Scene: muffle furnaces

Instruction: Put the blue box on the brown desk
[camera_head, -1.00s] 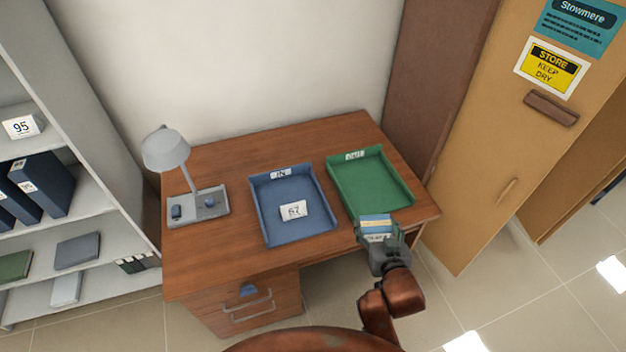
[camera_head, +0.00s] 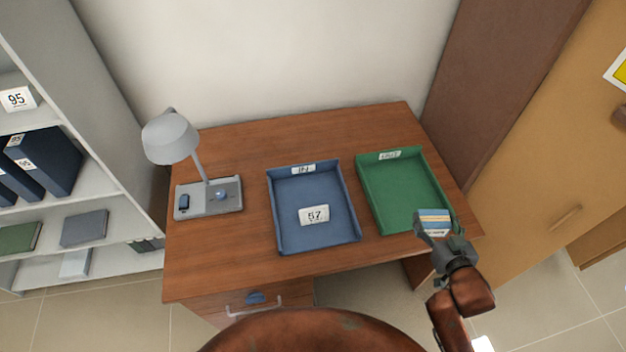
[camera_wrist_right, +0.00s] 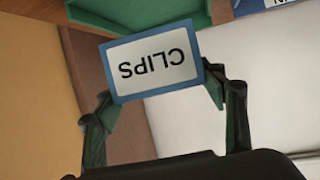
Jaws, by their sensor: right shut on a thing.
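The small blue box (camera_head: 433,221) has a white label and a yellow stripe on the side that shows in the head view. In the right wrist view the box (camera_wrist_right: 153,62) shows a white face reading CLIPS, upside down. My right gripper (camera_head: 440,236) is shut on it, with a finger at each side, near the front right corner of the brown desk (camera_head: 225,270) and the near end of the green tray. Whether the box touches the tray or desk cannot be told. My left gripper is not in view.
A blue IN tray (camera_head: 345,232) with a card marked 57 (camera_head: 314,215) and a green OUT tray (camera_head: 372,205) stand on the desk. A grey lamp (camera_head: 170,138) stands at its left. Bare wood shows between lamp and blue tray. Shelves are left, a tan cabinet right.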

